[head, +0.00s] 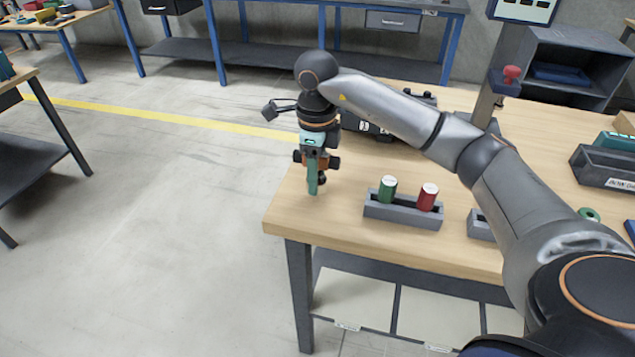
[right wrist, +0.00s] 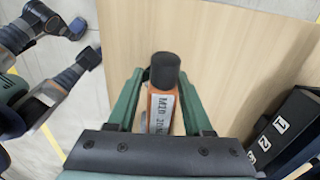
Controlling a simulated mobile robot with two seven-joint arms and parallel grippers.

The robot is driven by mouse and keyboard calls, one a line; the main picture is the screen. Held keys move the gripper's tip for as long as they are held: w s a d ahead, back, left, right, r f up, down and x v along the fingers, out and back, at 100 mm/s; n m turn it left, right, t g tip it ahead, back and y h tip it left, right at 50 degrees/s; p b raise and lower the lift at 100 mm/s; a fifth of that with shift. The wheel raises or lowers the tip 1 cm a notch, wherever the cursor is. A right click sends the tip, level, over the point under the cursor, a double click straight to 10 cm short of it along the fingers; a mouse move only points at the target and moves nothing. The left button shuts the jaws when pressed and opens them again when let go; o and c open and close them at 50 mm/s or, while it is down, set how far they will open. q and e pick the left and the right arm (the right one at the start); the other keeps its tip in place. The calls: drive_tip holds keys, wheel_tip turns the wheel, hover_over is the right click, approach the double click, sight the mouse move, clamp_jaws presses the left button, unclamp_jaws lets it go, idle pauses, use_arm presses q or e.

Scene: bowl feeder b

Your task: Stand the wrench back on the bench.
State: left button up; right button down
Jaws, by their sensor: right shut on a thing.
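The wrench (right wrist: 160,105) has an orange handle with a black end cap and a pale label reading "M10". It is between the two green fingers of my right gripper (right wrist: 153,100) in the right wrist view. In the head view my right gripper (head: 313,188) points down at the left end of the bench (head: 290,212), shut on the wrench. Only small orange and dark parts of the wrench (head: 323,163) show there behind the fingers. I cannot tell whether the wrench touches the bench top. My left gripper is not in view.
A grey holder (head: 403,215) with a green can (head: 387,188) and a red can (head: 427,197) stands right of the gripper. A black numbered box (right wrist: 285,135) stands close behind it. The bench's left edge is near. Bare wood lies in front of the gripper.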

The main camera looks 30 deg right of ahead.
drive_tip(key=shift+f, duration=1.3)
drive_tip(key=shift+f, duration=0.15)
drive_tip(key=shift+c, duration=1.5)
unclamp_jaws()
wheel_tip(320, 180, up, 12)
drive_tip(key=shift+r+p, duration=0.2)
drive_tip(key=shift+p, duration=0.3)
drive_tip(key=shift+f, duration=0.1)
